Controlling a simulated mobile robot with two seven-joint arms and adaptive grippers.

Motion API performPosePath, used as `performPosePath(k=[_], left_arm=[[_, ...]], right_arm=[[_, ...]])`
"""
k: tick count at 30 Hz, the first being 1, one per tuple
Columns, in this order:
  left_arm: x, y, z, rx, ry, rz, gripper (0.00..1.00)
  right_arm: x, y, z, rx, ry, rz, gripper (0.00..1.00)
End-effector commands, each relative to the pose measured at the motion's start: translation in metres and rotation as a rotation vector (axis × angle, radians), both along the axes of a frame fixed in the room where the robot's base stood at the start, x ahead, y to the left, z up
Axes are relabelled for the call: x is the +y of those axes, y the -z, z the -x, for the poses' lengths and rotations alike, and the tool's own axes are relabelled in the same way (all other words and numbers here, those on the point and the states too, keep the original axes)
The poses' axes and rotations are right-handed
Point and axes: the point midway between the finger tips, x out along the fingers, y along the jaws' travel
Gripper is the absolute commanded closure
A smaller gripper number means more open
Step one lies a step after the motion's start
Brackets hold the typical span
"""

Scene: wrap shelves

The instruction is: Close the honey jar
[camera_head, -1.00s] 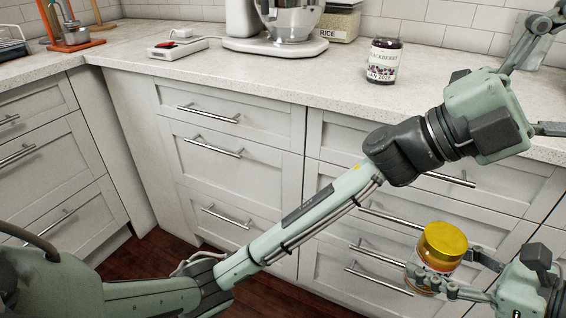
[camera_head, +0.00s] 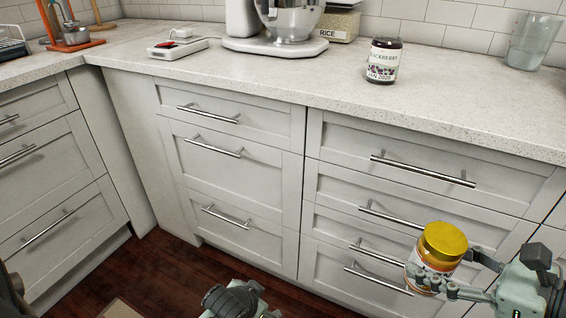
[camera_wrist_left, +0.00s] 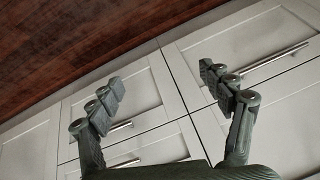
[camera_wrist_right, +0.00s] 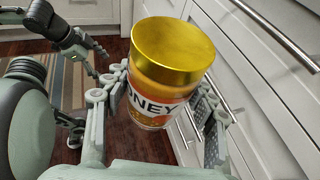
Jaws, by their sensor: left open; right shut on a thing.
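The honey jar (camera_head: 436,259) has a gold lid (camera_head: 444,240) on its top and hangs in the air in front of the drawers. My right gripper (camera_head: 446,283) is shut on the jar's body, below the lid. In the right wrist view the jar (camera_wrist_right: 153,104) stands roughly upright between the fingers, and the lid (camera_wrist_right: 172,50) covers its mouth. I cannot tell how tight the lid is. My left gripper (camera_wrist_left: 170,95) is open and empty in the left wrist view, facing drawers and floor. In the head view only part of the left arm shows at the bottom.
A dark blackberry jar (camera_head: 383,60) stands on the counter (camera_head: 300,75). A mixer (camera_head: 287,20), a rice container (camera_head: 339,22), a white scale-like device (camera_head: 178,47) and a clear glass (camera_head: 527,40) stand farther back. Drawer handles (camera_head: 421,170) stick out behind the honey jar.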

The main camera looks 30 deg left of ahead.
Motion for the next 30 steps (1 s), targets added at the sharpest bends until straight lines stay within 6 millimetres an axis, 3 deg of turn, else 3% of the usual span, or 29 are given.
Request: performPosePath(k=[1, 3, 8, 30], left_arm=[[0.006, 0.015, 0.021, 0.070, -0.013, 0.001, 0.20], [0.011, 0.029, 0.043, 0.147, -0.028, 0.003, 0.20], [0.017, 0.043, 0.069, 0.232, -0.043, 0.006, 0.20], [0.017, 0.044, 0.071, 0.238, -0.044, 0.005, 0.20]], right_arm=[[0.000, -0.002, 0.000, -0.004, 0.000, -0.003, 1.00], [0.000, -0.002, 0.000, -0.004, 0.000, -0.003, 1.00], [0.000, -0.002, 0.000, -0.004, 0.000, -0.003, 1.00], [-0.006, -0.007, -0.004, -0.010, 0.014, -0.007, 1.00]])
